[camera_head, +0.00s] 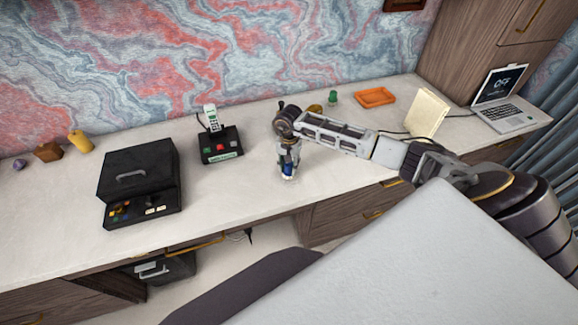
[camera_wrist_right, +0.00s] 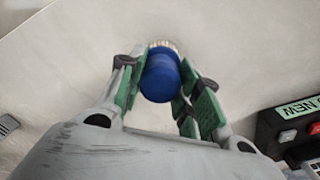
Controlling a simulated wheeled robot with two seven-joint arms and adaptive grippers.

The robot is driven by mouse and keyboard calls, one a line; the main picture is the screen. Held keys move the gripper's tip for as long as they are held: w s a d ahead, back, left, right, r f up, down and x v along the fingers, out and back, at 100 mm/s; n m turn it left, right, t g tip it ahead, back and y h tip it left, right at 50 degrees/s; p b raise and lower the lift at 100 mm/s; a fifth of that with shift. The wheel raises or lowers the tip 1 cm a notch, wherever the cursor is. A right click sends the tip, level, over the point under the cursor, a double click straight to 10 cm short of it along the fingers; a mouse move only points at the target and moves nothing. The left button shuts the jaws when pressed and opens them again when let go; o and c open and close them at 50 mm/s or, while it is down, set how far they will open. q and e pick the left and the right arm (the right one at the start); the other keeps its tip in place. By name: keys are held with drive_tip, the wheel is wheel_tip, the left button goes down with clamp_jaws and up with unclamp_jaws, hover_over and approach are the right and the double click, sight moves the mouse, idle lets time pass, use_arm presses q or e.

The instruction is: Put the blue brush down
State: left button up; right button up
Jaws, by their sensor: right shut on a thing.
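The blue brush (camera_wrist_right: 160,76) has a round blue body with pale bristles at its far side in the right wrist view. My right gripper (camera_wrist_right: 162,88) is shut on it, with green finger pads on both sides. In the head view the right gripper (camera_head: 288,172) points down near the front edge of the desk, and a bit of the blue brush (camera_head: 288,169) shows between its fingers. Whether the bristles touch the desk cannot be told. My left gripper is not in view.
The pale desk (camera_head: 240,190) is clear around the gripper. A black box (camera_head: 140,175) and a phone on a black base (camera_head: 220,147) stand to the left. An orange tray (camera_head: 375,97), a cream book (camera_head: 427,113) and a laptop (camera_head: 503,105) are to the right.

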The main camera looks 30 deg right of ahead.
drive_tip(key=shift+f, duration=0.5)
drive_tip(key=shift+f, duration=0.15)
drive_tip(key=o, duration=1.1)
drive_tip(key=shift+r, duration=0.35)
wheel_tip(320, 180, up, 12)
drive_tip(key=shift+f+b, duration=0.2)
drive_tip(key=shift+b, duration=0.85)
